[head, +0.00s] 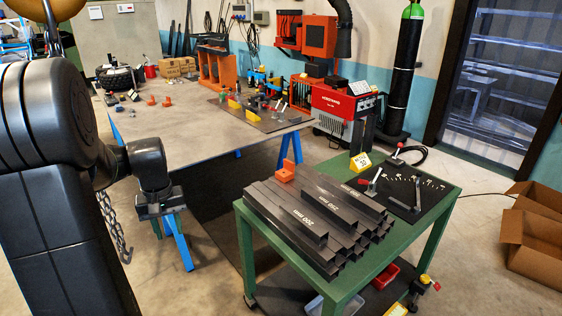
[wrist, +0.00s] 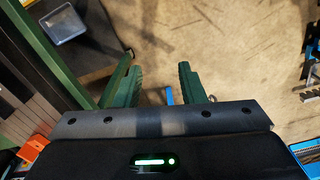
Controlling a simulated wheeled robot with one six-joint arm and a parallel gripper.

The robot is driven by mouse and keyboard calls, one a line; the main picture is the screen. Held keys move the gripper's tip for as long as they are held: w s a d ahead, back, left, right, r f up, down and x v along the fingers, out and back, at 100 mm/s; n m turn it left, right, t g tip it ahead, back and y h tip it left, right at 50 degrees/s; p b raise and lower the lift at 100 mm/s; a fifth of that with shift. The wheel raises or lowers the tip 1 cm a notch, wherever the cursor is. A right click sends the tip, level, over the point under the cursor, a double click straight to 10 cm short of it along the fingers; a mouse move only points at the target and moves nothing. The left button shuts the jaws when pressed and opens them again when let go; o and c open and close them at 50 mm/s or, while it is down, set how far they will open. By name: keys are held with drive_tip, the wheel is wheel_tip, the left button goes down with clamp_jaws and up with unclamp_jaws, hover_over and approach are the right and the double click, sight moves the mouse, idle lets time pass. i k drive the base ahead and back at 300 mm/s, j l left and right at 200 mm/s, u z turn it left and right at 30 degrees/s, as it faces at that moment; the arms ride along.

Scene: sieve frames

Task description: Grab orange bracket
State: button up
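An orange bracket (head: 286,172) sits on the back end of a stack of dark steel tubes on the green table. An orange piece (wrist: 33,148) at the lower left of the wrist view looks like the same bracket, partly cut off by my gripper body. My gripper (head: 166,222) hangs left of the green table, apart from the bracket.
The green table (head: 442,203) holds the tubes (head: 310,215), a dark tool board (head: 405,190) and a yellow number marker (head: 360,162). A large work table (head: 190,130) behind carries small orange parts (head: 152,101). Cardboard boxes (head: 535,245) stand at right.

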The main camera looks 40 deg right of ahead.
sight(287, 174)
drive_tip(key=i+z, duration=0.35)
drive_tip(key=i, duration=0.2)
drive_tip(key=i+z, duration=0.35)
drive_tip(key=i, duration=0.15)
drive_tip(key=i+j+z, duration=0.35)
drive_tip(key=i, duration=0.2)
drive_tip(key=i+l+z, duration=0.1)
drive_tip(key=i+z, duration=0.2)
drive_tip(key=z, duration=0.15)
drive_tip(key=i+z, duration=0.25)
drive_tip(key=z, duration=0.2)
drive_tip(key=i+j+z, duration=0.1)
drive_tip(key=i+z, duration=0.2)
drive_tip(key=z, duration=0.15)
